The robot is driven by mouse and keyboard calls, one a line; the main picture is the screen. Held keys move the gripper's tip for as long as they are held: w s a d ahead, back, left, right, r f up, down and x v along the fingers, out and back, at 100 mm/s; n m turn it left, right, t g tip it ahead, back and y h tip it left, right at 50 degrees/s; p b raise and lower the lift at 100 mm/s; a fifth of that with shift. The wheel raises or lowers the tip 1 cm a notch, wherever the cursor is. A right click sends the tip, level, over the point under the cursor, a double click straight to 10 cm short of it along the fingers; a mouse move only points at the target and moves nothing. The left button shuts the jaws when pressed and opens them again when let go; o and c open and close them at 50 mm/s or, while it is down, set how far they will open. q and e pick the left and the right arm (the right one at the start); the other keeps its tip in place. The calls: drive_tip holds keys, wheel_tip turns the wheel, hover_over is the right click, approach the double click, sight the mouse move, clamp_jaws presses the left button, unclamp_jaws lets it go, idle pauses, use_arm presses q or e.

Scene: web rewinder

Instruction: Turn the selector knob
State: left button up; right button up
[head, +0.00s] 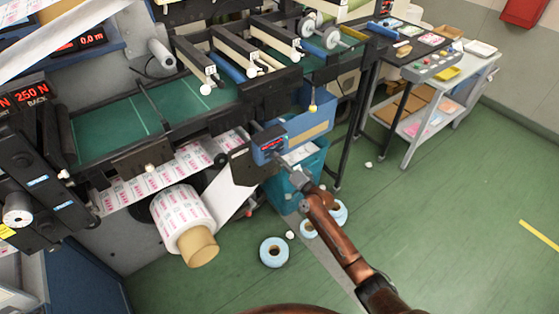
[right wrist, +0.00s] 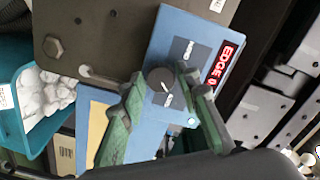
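The selector knob (right wrist: 160,80) is a round dark grey knob with a white pointer line, on the front of a blue box (right wrist: 196,32) with a red "EDGE" display. In the head view the small blue box (head: 268,141) sits at the machine's lower front corner; the knob is hidden there. My right gripper (right wrist: 159,83) has its two green fingers apart, one on each side of the knob. I cannot tell whether they touch it. In the head view my right gripper (head: 276,162) reaches the box from below. My left gripper is not in view.
A dark metal plate (right wrist: 85,35) with a bolt adjoins the box. A teal bin (head: 300,172) stands below. A printed label roll (head: 183,217) is at left. Blue-white rolls (head: 274,251) lie on the green floor. A side table (head: 440,85) stands at right; floor between is open.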

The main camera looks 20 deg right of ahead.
drive_tip(key=shift+o, duration=1.2)
drive_tip(key=v, duration=1.2)
drive_tip(key=shift+r, duration=0.1)
